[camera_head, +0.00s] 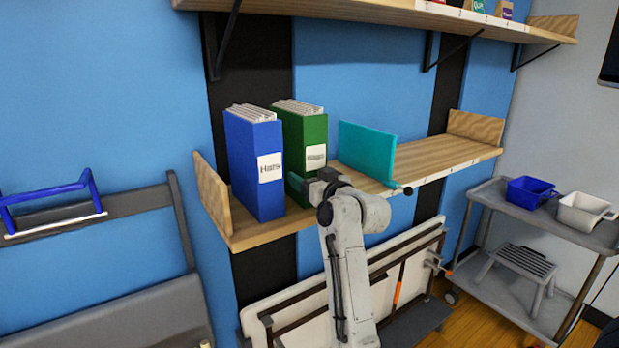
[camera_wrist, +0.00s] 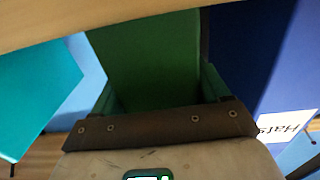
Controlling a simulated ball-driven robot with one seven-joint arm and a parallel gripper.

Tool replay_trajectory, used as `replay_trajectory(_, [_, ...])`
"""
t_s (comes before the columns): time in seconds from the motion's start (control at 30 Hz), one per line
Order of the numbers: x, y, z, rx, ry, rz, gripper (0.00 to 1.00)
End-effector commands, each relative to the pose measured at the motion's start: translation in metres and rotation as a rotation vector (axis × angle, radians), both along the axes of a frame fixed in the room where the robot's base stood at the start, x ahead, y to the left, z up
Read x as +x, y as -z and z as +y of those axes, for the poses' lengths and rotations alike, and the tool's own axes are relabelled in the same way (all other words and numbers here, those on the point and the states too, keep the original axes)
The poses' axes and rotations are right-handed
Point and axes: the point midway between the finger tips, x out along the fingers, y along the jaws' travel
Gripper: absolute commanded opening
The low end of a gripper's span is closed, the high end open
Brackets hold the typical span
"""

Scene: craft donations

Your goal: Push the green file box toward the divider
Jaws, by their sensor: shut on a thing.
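The green file box (camera_head: 315,132) stands upright on the wooden shelf, with papers at its top and a label on its spine. The teal divider (camera_head: 367,152) stands to its right, with a gap of bare shelf between them. My gripper (camera_head: 311,184) is at the lower spine of the green box, its fingers on either side of it, shut on it. In the wrist view the green box (camera_wrist: 145,55) fills the space between the fingers, and the teal divider (camera_wrist: 30,90) is at left. The box's lower part is partly hidden by my gripper in the head view.
A blue file box labelled Hats (camera_head: 254,170) stands close on the left of the green one. The shelf (camera_head: 440,160) is bare right of the divider, up to its wooden end. An upper shelf (camera_head: 400,14) hangs above. A grey cart (camera_head: 510,215) with two bins stands at right.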

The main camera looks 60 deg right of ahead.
Motion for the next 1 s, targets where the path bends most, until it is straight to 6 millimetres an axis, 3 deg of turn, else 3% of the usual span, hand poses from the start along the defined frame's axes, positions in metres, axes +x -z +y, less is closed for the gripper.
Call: replay_trajectory(1.0, [-0.026, 0.001, -0.041, 0.001, 0.004, 0.001, 0.38])
